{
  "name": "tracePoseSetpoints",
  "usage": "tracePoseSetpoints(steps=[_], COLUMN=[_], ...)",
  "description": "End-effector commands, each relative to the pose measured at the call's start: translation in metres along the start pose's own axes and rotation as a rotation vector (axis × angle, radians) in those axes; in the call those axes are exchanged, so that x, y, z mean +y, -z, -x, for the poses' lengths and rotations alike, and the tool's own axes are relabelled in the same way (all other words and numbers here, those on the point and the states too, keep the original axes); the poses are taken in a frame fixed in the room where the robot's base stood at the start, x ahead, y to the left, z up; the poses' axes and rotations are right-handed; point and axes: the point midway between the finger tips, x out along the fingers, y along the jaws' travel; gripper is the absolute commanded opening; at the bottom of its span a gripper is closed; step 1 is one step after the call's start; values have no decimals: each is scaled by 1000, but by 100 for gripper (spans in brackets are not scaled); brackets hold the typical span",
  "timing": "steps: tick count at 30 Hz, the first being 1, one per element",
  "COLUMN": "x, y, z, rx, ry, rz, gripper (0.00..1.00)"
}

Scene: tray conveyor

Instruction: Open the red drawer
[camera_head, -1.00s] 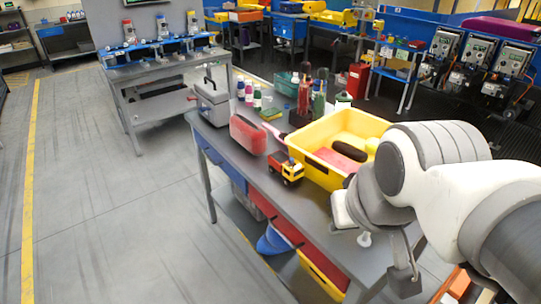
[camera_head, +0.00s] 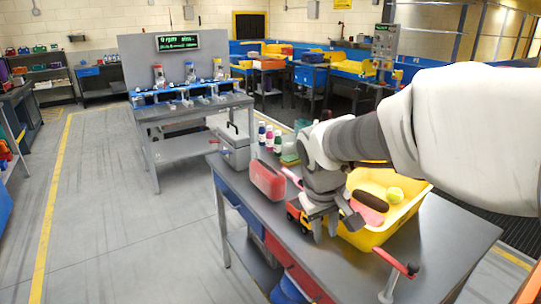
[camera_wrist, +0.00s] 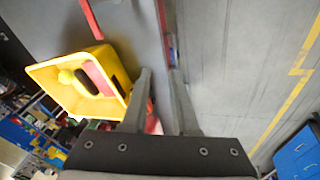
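The red drawer (camera_head: 277,248) is in the workbench front, right of a blue drawer (camera_head: 238,203). Its visible front looks flush with the bench; its right part is hard to make out. My gripper (camera_head: 332,230) points down near the bench's front edge, by the toy truck (camera_head: 294,211) and the yellow bin (camera_head: 408,211). In the wrist view, its two fingers (camera_wrist: 160,72) are apart with nothing held between them. They look down along the bench edge. A narrow red strip (camera_wrist: 162,16) at that edge may be the drawer front.
A red case (camera_head: 267,181), a grey toolbox (camera_head: 235,150) and bottles stand on the bench. A red-handled lever (camera_head: 396,263) rises at the bench's right. The floor at left is clear.

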Motion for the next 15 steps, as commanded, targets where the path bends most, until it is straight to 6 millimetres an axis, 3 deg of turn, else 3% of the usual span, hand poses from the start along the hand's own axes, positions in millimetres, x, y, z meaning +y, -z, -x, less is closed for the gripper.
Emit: tracePoseSetpoints(steps=[6,15], x=[-15,-44], y=[44,83], z=[-63,-150], rx=[-69,-133], ry=[13,52], rz=[112,235], gripper=[27,27])
